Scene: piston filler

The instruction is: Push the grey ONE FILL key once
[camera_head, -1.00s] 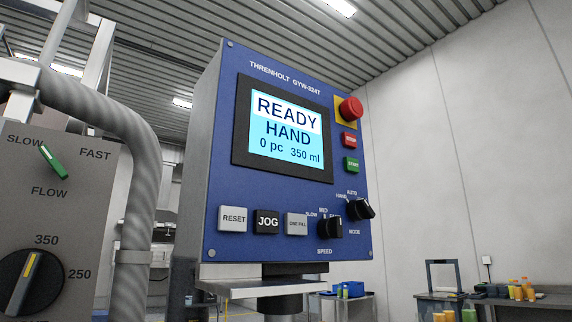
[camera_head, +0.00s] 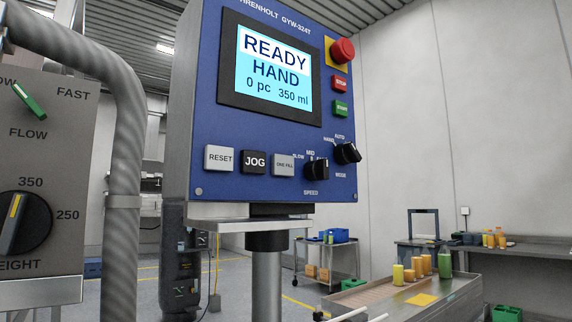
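The grey ONE FILL key (camera_head: 284,165) is on the lower part of the blue control panel (camera_head: 216,115), right of the black JOG key (camera_head: 255,162) and the pale RESET key (camera_head: 219,159). The panel's screen (camera_head: 274,69) reads READY, HAND, 0 pc, 350 ml. The speed knob (camera_head: 317,170) and the mode knob (camera_head: 347,153) sit to the right of ONE FILL. Neither of my grippers shows in the head view.
A red emergency button (camera_head: 342,51), a red STOP key (camera_head: 340,84) and a green START key (camera_head: 341,108) line the panel's right edge. A ribbed hose (camera_head: 122,150) and a grey box with dials (camera_head: 60,160) stand left. Bottles (camera_head: 417,267) stand on a conveyor at lower right.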

